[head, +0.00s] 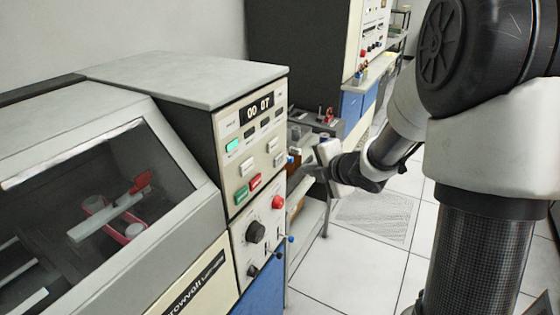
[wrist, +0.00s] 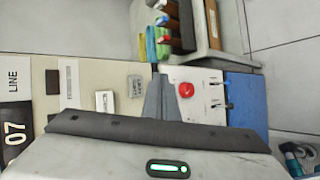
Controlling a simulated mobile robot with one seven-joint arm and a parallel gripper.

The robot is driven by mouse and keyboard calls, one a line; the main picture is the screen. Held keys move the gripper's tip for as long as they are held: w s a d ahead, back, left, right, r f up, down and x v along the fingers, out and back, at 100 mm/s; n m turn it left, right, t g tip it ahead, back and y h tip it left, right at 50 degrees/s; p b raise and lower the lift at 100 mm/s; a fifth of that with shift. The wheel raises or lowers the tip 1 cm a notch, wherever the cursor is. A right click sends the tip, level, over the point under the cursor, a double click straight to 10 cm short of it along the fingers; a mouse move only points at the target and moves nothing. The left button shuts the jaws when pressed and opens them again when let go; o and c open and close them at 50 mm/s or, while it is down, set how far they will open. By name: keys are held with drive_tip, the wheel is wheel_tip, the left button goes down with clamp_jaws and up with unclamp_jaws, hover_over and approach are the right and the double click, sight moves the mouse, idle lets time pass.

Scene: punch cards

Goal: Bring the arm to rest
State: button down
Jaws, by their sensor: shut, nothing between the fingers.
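My arm reaches in from the right in the head view, bent, with its hand low beside the front of the grey and cream machine (head: 186,78). My gripper (head: 308,170) is small there and partly hard to make out against the clutter behind. In the wrist view my gripper (wrist: 158,80) shows as two grey fingers closed together with nothing between them. The machine's control panel (wrist: 205,90) lies beyond the fingers, with the red button (wrist: 186,90) just right of them. I cannot tell the exact gap to the panel.
The panel's display (head: 257,106) reads 00 07. A black knob (head: 255,232) and small levers sit low on the panel. A shelf (head: 312,225) with small items stands behind the hand. A tall cabinet (head: 300,45) is farther back. The tiled floor (head: 365,265) at right is open.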

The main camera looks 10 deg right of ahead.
drive_tip(key=s+d+r+m+g+h+p, duration=0.1)
drive_tip(key=s+d+r+m+h+p, duration=0.15)
drive_tip(key=s+r+m, duration=0.45)
drive_tip(key=s+d+r+m+h+p, duration=0.2)
drive_tip(key=s+d+r+m+h, duration=0.25)
drive_tip(key=r, duration=0.45)
drive_tip(key=s+a+r+m+g+y+p, duration=0.1)
drive_tip(key=s+a+m, duration=0.3)
drive_tip(key=s, duration=0.6)
drive_tip(key=s+a+r+m+g+y+p, duration=0.1)
drive_tip(key=s+a+m+g+y+p, duration=0.1)
drive_tip(key=s+m, duration=0.6)
drive_tip(key=shift+s+a+g, duration=0.7)
drive_tip(key=shift+s+a, duration=0.3)
drive_tip(key=shift+s, duration=0.2)
